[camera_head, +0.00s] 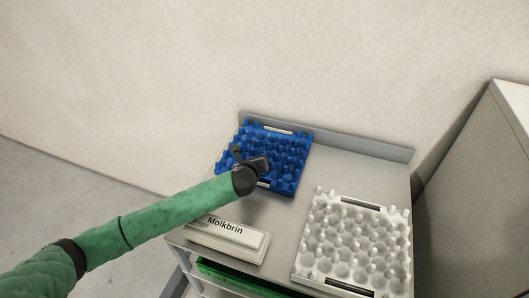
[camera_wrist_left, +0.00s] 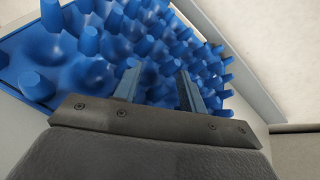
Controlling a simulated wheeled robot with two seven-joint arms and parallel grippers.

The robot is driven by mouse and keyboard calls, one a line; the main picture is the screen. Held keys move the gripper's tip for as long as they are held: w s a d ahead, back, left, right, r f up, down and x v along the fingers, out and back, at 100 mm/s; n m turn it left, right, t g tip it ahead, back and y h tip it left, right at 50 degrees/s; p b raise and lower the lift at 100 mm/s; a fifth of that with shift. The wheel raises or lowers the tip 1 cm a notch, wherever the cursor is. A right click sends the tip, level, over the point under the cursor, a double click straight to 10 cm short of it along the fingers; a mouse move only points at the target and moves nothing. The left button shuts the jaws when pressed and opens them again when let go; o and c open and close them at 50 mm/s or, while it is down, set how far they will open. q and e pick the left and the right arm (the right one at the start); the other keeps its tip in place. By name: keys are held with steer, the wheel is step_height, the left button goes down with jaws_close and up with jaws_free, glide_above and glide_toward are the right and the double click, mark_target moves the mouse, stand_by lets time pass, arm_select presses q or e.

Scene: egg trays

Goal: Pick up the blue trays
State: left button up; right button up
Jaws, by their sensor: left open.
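A blue egg tray (camera_head: 285,150) lies at the back left of the grey shelf top, its cups empty where visible. It also fills much of the left wrist view (camera_wrist_left: 90,70). Whether the fingers touch the tray I cannot tell. The gripper and wrist hide part of the tray's front left. My right gripper is in neither view.
A white egg tray (camera_head: 352,240) lies at the front right of the grey top (camera_head: 365,172). A box labelled Molkbrin (camera_head: 227,238) is at the front left, and something green (camera_head: 235,278) is on a lower level. A wall stands behind; a cabinet (camera_head: 485,190) is on the right.

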mark_target(268, 147)
arm_select(q)
steer(key=m, duration=0.1)
steer(key=d+m, duration=0.1)
steer(key=m+h, duration=0.1)
steer(key=shift+w+d+r, duration=0.15)
steer(key=shift+r, duration=0.1)
steer(key=shift+d+r+m, duration=0.1)
steer(key=shift+d+m, duration=0.1)
steer(key=shift+m, duration=0.8)
steer(key=shift+r+m, duration=0.15)
steer(key=shift+m, duration=0.55)
steer(key=shift+w+d, duration=0.15)
steer(key=shift+w, duration=0.05)
steer(key=shift+p+x, duration=0.75)
steer(key=shift+x, duration=0.3)
steer(key=shift+w, duration=0.2)
steer(key=p+x, duration=0.3)
steer(key=shift+w+d, duration=0.1)
steer(key=shift+w, duration=0.3)
steer(key=shift+w+d+f, duration=0.15)
steer(key=shift+w+f, duration=0.2)
steer(key=shift+w, duration=0.05)
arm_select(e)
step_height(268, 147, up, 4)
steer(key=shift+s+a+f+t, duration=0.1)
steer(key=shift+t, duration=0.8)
